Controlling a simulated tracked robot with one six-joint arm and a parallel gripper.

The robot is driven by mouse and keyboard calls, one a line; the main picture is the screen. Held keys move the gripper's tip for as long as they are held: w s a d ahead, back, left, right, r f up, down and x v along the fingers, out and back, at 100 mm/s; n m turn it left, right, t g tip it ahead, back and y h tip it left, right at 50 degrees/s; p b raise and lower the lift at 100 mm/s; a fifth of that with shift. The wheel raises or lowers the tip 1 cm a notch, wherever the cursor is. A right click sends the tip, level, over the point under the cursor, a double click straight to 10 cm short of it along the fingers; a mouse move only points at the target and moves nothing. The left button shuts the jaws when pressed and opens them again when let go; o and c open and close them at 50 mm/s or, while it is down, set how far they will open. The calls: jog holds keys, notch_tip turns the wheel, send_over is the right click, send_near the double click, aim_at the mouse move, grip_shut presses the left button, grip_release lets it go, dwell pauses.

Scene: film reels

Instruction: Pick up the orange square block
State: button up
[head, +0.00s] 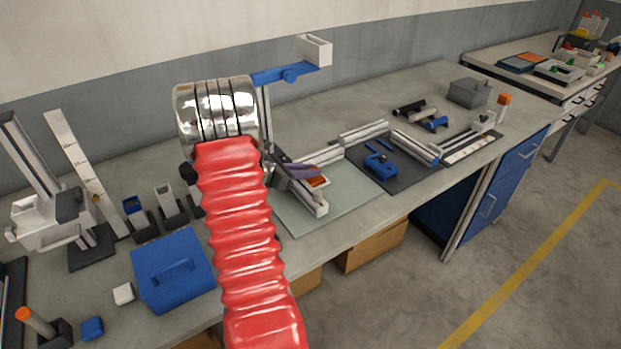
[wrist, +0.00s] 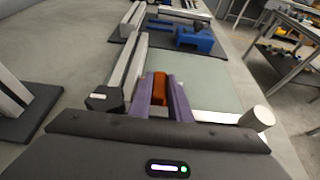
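The orange square block (wrist: 159,88) sits between the two purple fingers of my gripper (wrist: 160,92) in the wrist view. The fingers are apart, one on each side of the block, with little or no gap showing. I cannot tell whether they press on it. In the head view a small part of the orange block (head: 317,181) shows just below and right of the purple gripper fingers (head: 305,171). The fingers hide the rest, and I cannot tell whether the block rests on something.
A pale green mat (head: 345,206) with grey rails (head: 312,199) lies around the block. A dark mat with a blue part (head: 380,165) is to the right. A blue box (head: 172,268) stands at the left. A post with a blue arm (head: 288,75) rises behind.

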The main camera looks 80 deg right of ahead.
grip_shut()
jog(key=shift+r, duration=0.15)
notch_tip(320, 180, up, 28)
dwell(0.6)
